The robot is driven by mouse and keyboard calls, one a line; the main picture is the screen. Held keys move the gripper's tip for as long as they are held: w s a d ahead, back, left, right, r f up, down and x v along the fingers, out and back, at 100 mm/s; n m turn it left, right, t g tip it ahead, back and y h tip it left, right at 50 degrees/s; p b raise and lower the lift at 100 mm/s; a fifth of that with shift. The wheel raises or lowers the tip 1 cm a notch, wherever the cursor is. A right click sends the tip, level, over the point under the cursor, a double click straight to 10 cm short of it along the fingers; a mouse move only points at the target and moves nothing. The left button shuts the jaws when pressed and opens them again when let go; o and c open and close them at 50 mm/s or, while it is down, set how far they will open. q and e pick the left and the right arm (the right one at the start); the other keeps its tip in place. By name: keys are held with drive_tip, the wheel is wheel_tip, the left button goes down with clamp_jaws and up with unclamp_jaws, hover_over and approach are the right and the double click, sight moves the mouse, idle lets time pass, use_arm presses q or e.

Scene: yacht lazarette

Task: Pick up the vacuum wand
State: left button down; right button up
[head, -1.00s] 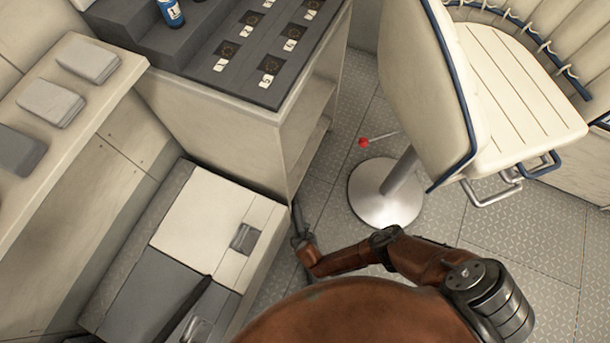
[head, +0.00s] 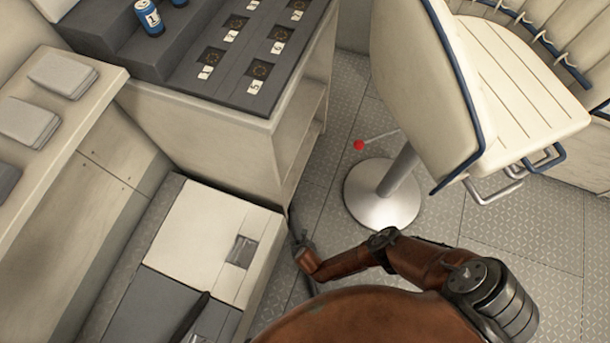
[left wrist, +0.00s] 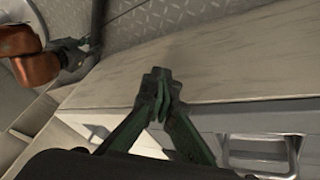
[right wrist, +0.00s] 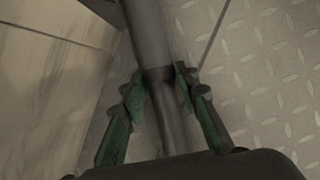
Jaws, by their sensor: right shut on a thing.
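The vacuum wand (right wrist: 150,30) is a dark grey tube with a collar, and it runs between the fingers of my right gripper (right wrist: 155,85) in the right wrist view. That gripper is shut on it. In the head view my right gripper (head: 302,246) is low beside the cabinet corner, and a thin dark length of the wand (head: 291,222) shows above it. The wand's ends are hidden or unclear. In the left wrist view my left gripper (left wrist: 158,85) has its fingertips together with nothing seen between them, in front of a pale panel edge.
A cabinet (head: 215,135) with a dark numbered top stands left of the wand. A pale locker lid (head: 205,230) lies below it. A seat on a round metal pedestal (head: 380,195) stands close on the right. A red-tipped rod (head: 359,145) lies on the tread-plate floor.

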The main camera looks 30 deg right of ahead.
clamp_jaws()
idle(0.3)
